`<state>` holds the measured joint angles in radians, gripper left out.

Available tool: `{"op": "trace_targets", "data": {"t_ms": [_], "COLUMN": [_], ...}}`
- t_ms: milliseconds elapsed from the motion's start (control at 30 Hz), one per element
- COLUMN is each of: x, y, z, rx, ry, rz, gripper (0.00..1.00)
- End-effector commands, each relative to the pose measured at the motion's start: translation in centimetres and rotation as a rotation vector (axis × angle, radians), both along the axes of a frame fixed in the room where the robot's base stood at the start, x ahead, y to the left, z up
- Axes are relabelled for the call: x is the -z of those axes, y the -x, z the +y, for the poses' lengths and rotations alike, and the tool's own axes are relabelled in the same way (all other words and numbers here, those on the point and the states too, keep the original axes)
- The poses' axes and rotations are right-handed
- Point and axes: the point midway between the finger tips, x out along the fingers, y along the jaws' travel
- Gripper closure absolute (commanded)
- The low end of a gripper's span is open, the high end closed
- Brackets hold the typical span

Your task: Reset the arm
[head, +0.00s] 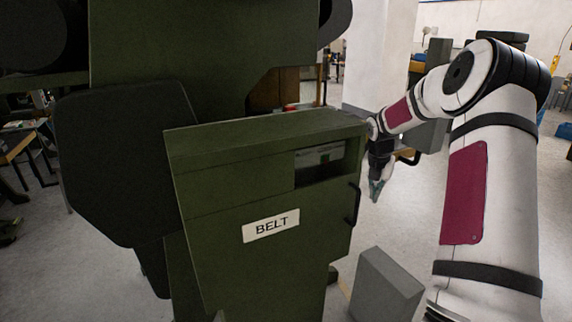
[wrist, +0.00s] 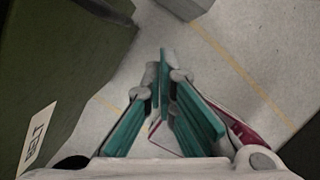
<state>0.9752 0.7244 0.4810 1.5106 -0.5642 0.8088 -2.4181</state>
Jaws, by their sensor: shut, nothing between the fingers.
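My arm (head: 495,170), white with dark red panels, rises on the right of the head view and bends over to the left. My gripper (head: 376,188) hangs from its end, pointing down, just right of a dark green machine cabinet (head: 215,215) with a "BELT" label. In the wrist view, the teal-padded fingers of my gripper (wrist: 164,70) come together at their tips. They are shut with nothing held, above the bare floor. The cabinet also shows at the left in the wrist view (wrist: 75,60).
The cabinet has a dark handle (head: 354,204) on its right side, close to my gripper. A grey block (head: 385,285) is on the floor below. A pale pillar (head: 378,55) stands behind. Open grey floor (wrist: 225,65) with yellow lines lies under the gripper.

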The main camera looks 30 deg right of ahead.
Motion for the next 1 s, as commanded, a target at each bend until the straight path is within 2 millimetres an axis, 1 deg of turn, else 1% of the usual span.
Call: {"op": "trace_targets", "data": {"t_ms": [167, 267, 367, 400, 467, 500, 567, 600, 667, 700, 767, 800, 867, 900, 1000], "x": [-0.3, -1.7, -4.4, -5.7, -7.7, -8.9, -10.7, -11.8, -13.4, -14.4, -15.8, -16.5, -17.7, -18.4, -19.7], "y": [-0.1, -0.3, -0.5, -0.4, 0.0, 0.3, 1.0, 1.5, 2.4, 3.1, 4.3, 5.2, 6.6, 7.6, 10.3], "z": [0.3, 1.9, 4.9, 6.4, 9.0, 10.6, 13.0, 14.5, 16.9, 18.3, 20.6, 22.0, 24.0, 25.3, 28.4], "rx": [0.006, 0.045, 0.138, 0.188, 0.273, 0.332, 0.421, 0.483, 0.573, 0.635, 0.727, 0.791, 0.886, 0.949, 1.108], "ry": [0.001, 0.005, 0.013, 0.015, 0.014, 0.013, 0.008, 0.002, -0.011, -0.020, -0.040, -0.056, -0.085, -0.108, -0.174], "rz": [-0.002, -0.013, -0.040, -0.055, -0.082, -0.102, -0.135, -0.159, -0.195, -0.221, -0.261, -0.287, -0.326, -0.353, -0.412], "gripper": [1.00, 1.00, 1.00, 1.00, 1.00, 1.00, 1.00, 1.00, 1.00, 1.00, 1.00, 1.00, 1.00, 1.00, 1.00]}}
